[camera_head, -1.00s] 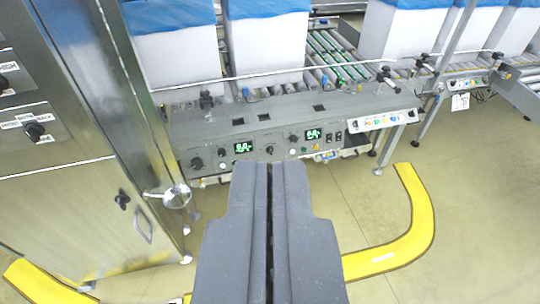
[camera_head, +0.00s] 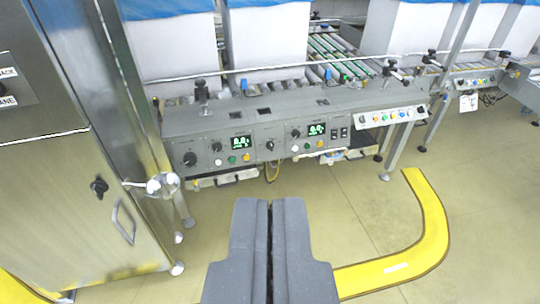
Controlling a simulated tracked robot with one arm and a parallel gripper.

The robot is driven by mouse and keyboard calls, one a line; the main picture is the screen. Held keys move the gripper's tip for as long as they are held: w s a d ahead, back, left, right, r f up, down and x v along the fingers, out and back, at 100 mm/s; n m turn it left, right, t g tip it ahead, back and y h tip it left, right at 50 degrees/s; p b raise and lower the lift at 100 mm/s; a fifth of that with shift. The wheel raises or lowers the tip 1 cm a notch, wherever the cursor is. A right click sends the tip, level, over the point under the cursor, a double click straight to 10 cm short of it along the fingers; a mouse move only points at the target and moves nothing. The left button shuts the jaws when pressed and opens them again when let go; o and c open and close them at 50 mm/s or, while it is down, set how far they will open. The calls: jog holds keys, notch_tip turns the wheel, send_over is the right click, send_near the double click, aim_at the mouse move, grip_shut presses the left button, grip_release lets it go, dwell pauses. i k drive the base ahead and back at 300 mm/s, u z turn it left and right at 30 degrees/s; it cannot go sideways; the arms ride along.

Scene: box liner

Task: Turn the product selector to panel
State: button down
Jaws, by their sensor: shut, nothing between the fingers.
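My gripper (camera_head: 270,204) is shut and empty at the bottom middle, pointing toward the floor in front of the conveyor's control panel. The grey control panel (camera_head: 218,156) carries several dark rotary knobs, including a left knob (camera_head: 190,159), a middle knob (camera_head: 270,146) and a right knob (camera_head: 296,134). Their labels are too small to read, so I cannot tell which is the product selector. Nothing touches the gripper. A steel cabinet at the left edge has a cut-off plate (camera_head: 12,88) with partial lettering and a partly hidden dark knob.
The panel also has a left green display (camera_head: 241,143) and a right green display (camera_head: 316,129). Blue-lined boxes (camera_head: 265,40) stand on the rollers behind. Yellow floor marking (camera_head: 430,230) curves at right; floor before the panel is clear.

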aim_at(270, 145)
jog(key=k, duration=0.5)
jog(key=u, duration=0.35)
jog(key=i, duration=1.2)
jog(key=z, duration=0.45)
jog(key=i, duration=0.75)
jog(key=z, duration=0.55)
